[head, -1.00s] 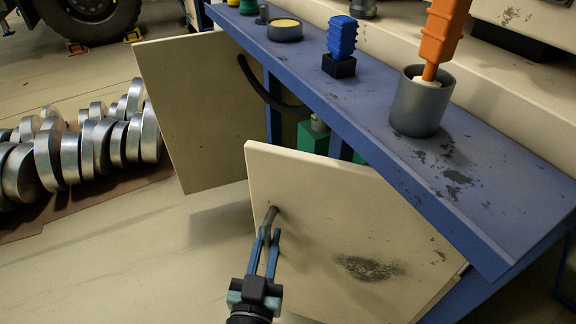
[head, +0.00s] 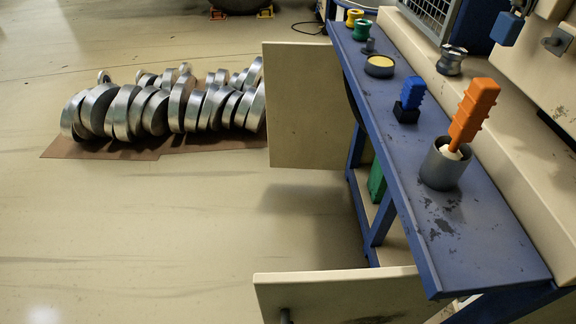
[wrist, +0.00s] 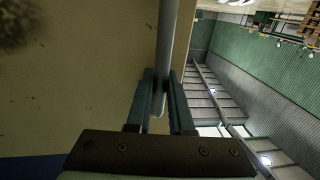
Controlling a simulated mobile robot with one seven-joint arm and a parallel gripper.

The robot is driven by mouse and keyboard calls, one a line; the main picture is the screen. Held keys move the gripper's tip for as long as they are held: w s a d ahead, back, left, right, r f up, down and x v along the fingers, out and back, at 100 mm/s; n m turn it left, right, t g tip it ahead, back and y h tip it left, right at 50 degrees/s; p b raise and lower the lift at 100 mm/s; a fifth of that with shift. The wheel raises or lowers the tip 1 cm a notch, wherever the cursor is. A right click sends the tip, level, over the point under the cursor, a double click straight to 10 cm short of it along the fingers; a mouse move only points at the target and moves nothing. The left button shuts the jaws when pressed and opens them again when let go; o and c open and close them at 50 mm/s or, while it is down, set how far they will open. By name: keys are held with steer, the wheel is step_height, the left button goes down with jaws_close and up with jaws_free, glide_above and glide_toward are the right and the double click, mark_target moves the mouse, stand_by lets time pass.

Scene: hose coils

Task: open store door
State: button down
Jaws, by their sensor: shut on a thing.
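The near cream door (head: 345,294) of the blue workbench stands open, jutting out from the bench front at the bottom of the head view. The cream door face (wrist: 80,85) fills the left of that view. A second cream door (head: 318,105), farther along the bench, also stands open. My gripper is out of the head view.
The blue bench top (head: 470,225) carries a grey cup (head: 440,172) with an orange-handled tool (head: 473,112), a blue-handled tool (head: 413,92) and small spools. Several metal rolls (head: 150,105) lie on a brown mat (head: 90,150) at the left. The floor between is clear.

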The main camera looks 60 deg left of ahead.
steer(key=shift+v, duration=2.25)
steer(key=shift+f, duration=0.1)
steer(key=c, duration=0.8)
jaws_free()
steer(key=p+v, duration=0.1)
steer(key=v, duration=1.2)
steer(key=shift+a, duration=0.1)
